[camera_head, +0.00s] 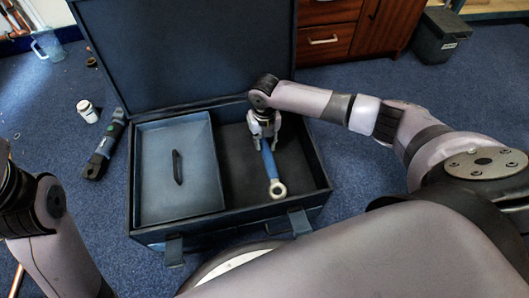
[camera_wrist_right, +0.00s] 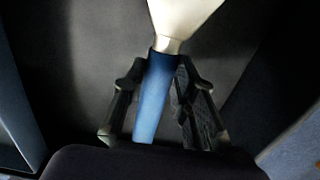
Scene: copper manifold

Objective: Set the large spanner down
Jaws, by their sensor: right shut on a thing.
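The large spanner (camera_head: 270,168) has a blue handle and a pale metal ring end, which points toward the front of the case in the head view. My right gripper (camera_head: 263,138) is shut on its blue handle, inside the right compartment of the open toolbox (camera_head: 245,213). In the right wrist view, the spanner's handle (camera_wrist_right: 153,97) lies between the two dark fingers (camera_wrist_right: 158,115), with its pale metal part beyond. I cannot tell whether the spanner touches the compartment floor. My left arm shows at the left edge, but its gripper is out of view.
A blue lidded tray (camera_head: 199,190) with a dark handle fills the toolbox's left side. The raised lid (camera_head: 180,45) stands behind. A dark blue tool (camera_head: 103,147) and a white jar (camera_head: 87,111) lie on the carpet to the left. A grey bin (camera_head: 440,36) stands at the back right.

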